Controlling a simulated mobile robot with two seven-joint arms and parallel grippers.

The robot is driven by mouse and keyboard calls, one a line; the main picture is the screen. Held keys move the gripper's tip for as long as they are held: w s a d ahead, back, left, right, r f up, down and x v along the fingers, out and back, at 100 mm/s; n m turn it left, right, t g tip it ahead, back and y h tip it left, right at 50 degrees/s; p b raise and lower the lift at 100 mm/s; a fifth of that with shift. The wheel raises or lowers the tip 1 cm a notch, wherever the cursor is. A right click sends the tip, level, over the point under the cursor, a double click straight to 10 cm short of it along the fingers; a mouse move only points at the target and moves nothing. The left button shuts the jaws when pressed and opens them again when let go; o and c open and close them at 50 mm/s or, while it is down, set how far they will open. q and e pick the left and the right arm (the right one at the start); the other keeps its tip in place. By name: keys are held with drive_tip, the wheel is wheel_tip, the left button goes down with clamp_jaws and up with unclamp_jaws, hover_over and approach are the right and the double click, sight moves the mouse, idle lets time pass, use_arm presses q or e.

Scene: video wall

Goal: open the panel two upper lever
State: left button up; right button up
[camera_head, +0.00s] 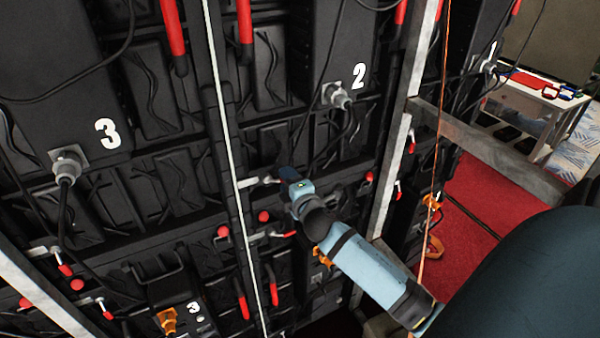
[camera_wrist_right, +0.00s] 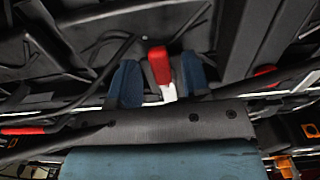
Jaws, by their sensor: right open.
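Panel two (camera_head: 325,60) is a black video wall panel with a white "2" in the head view. My right gripper (camera_head: 290,177) is at its lower part, just right of a silver latch bracket (camera_head: 258,182) on the panel's left edge. In the right wrist view, a red-tipped lever (camera_wrist_right: 158,60) with a white shank stands between the two blue fingers of my right gripper (camera_wrist_right: 159,82). The fingers are open, one on each side of it. The gripper hides this lever in the head view. My left gripper is not in view.
Panel three (camera_head: 60,75) is on the left. Red knobs (camera_head: 263,216) and long red handles (camera_head: 244,305) are below left of my right gripper. Black cables hang from silver connectors (camera_head: 338,97). A grey metal frame (camera_head: 395,165) stands to the right, with red carpet (camera_head: 470,205) beyond.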

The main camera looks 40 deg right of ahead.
drive_tip(key=b+v, duration=0.2)
drive_tip(key=v, duration=1)
drive_tip(key=shift+s+b, duration=0.2)
drive_tip(key=shift+b, duration=0.15)
drive_tip(key=shift+a+r, duration=0.1)
drive_tip(key=s+a+f+m+g+y, duration=0.3)
drive_tip(key=s+a+f+m, duration=0.3)
drive_tip(key=a+f, duration=0.3)
drive_tip(key=s+a+f+m+g+y, duration=0.3)
drive_tip(key=s+a+f+m, duration=0.3)
drive_tip(key=f, duration=0.9)
drive_tip(key=s+a+y, duration=0.1)
drive_tip(key=a, duration=0.2)
drive_tip(key=shift+g, duration=0.3)
